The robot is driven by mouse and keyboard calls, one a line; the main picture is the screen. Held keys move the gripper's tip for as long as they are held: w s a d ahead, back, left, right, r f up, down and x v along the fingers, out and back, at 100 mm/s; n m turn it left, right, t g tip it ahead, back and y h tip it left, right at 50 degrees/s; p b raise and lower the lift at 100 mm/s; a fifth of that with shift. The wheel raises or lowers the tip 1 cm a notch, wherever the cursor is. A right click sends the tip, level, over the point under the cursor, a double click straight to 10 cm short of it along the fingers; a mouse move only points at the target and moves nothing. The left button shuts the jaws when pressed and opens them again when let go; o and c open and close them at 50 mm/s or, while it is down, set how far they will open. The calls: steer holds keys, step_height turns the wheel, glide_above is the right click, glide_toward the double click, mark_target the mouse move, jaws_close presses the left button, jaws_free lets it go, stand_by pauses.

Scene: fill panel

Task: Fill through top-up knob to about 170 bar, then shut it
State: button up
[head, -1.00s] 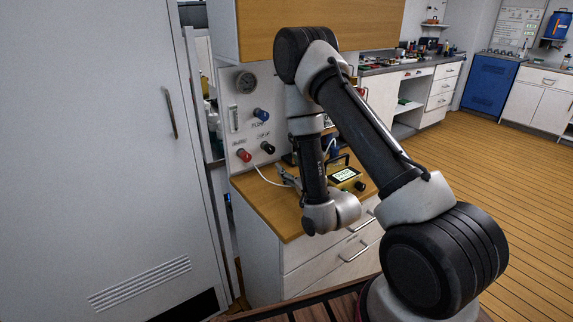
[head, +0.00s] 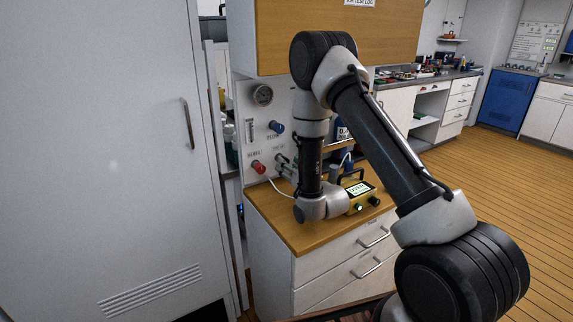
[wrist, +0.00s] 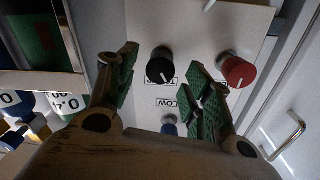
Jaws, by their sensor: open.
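The white fill panel (head: 246,106) has a round gauge (head: 263,95), whose needle is too small to read. A blue knob (head: 276,127) and a red knob (head: 258,167) show on it. In the wrist view a black knob (wrist: 161,62) with a white pointer line appears between my fingertips, beside the red knob (wrist: 236,70). The blue knob (wrist: 170,125) is partly hidden. My gripper (wrist: 163,82) is open, with green-padded fingers either side of the black knob in the picture. I cannot tell whether they reach around it. In the head view my gripper (head: 287,167) covers the black knob.
A yellow device (head: 361,197) with a lit screen and a handle stands on the wooden counter (head: 300,235). A white hose runs over the counter. A wooden cabinet (head: 335,35) hangs above. A tall white door (head: 100,150) is at the left. Open floor lies to the right.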

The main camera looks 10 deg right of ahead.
steer(key=shift+x, duration=1.1)
steer(key=c, duration=1)
steer(key=shift+n, duration=3)
